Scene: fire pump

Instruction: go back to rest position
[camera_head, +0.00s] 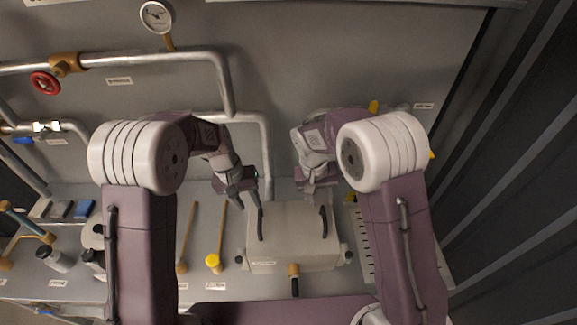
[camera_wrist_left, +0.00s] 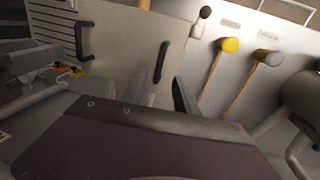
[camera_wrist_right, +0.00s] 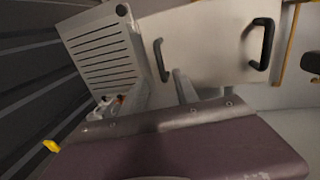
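My left gripper (camera_head: 252,194) is above the back left of a pale box (camera_head: 290,237) with two dark handles. In the left wrist view its fingers (camera_wrist_left: 162,86) are apart, with the near handle (camera_wrist_left: 161,61) showing beyond the gap. My right gripper (camera_head: 318,190) is near the back right of the box. In the right wrist view its fingers (camera_wrist_right: 164,88) look apart and nothing shows between them; the near handle (camera_wrist_right: 162,60) is just beyond. I cannot tell whether either gripper touches the box.
Two mallet-like tools, one with a yellow head (camera_head: 213,260), lie left of the box. A slotted panel (camera_head: 366,240) is right of it. Pipes, a gauge (camera_head: 157,16) and a red valve wheel (camera_head: 45,82) are on the back wall. A dark ribbed wall (camera_head: 510,160) rises at right.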

